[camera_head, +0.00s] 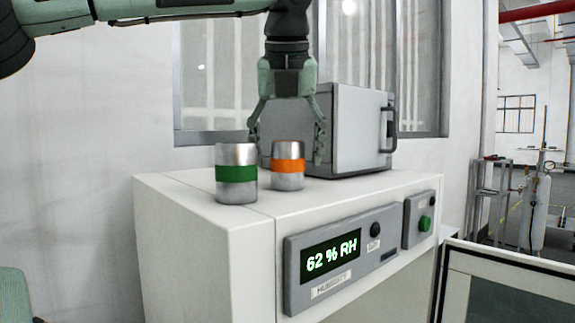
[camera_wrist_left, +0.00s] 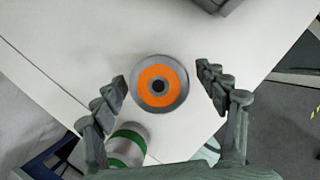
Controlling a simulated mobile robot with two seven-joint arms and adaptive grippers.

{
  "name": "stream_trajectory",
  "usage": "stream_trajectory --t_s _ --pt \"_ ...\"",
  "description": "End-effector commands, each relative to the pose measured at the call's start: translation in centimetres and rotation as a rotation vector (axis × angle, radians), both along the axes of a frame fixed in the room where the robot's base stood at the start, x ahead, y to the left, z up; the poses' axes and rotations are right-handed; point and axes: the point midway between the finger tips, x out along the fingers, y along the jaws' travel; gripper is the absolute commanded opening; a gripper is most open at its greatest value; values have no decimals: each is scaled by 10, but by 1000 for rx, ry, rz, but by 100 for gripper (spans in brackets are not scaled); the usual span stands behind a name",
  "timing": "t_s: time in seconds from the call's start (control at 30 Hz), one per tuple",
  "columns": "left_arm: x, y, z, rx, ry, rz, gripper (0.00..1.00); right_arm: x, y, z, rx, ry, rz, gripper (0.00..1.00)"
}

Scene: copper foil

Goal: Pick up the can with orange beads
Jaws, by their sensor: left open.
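The can with the orange band (camera_head: 288,165) stands upright on top of the white cabinet (camera_head: 180,187). In the left wrist view its round top (camera_wrist_left: 158,86) shows an orange ring with a dark centre, between and just beyond the fingertips. My left gripper (camera_head: 288,145) points down over this can, open, with a finger on each side and no visible contact. The can with the green band (camera_head: 236,173) stands upright just left of the orange one; it also shows in the left wrist view (camera_wrist_left: 127,146), close to the left finger. My right gripper is not in view.
A grey box with a handle (camera_head: 350,130) stands on the cabinet behind and right of the cans. The cabinet front bears a humidity panel (camera_head: 345,260) reading 62 % RH. The cabinet's left top edge is near the green can. A window (camera_head: 205,75) is behind.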

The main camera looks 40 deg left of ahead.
Motion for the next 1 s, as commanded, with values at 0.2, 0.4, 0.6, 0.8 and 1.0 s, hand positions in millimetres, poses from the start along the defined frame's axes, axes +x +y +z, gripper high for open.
stream_trajectory --t_s 0.2,0.4,0.6,0.8,1.0 --pt "0 0 0 0 0 0 57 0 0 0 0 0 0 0" --pt "0 0 0 0 0 0 32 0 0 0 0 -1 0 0" --pt "0 0 1 0 -1 0 12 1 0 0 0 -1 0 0" --pt "0 0 1 1 -1 0 12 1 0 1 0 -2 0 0" --pt "1 0 13 1 -4 2 12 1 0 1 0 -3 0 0"
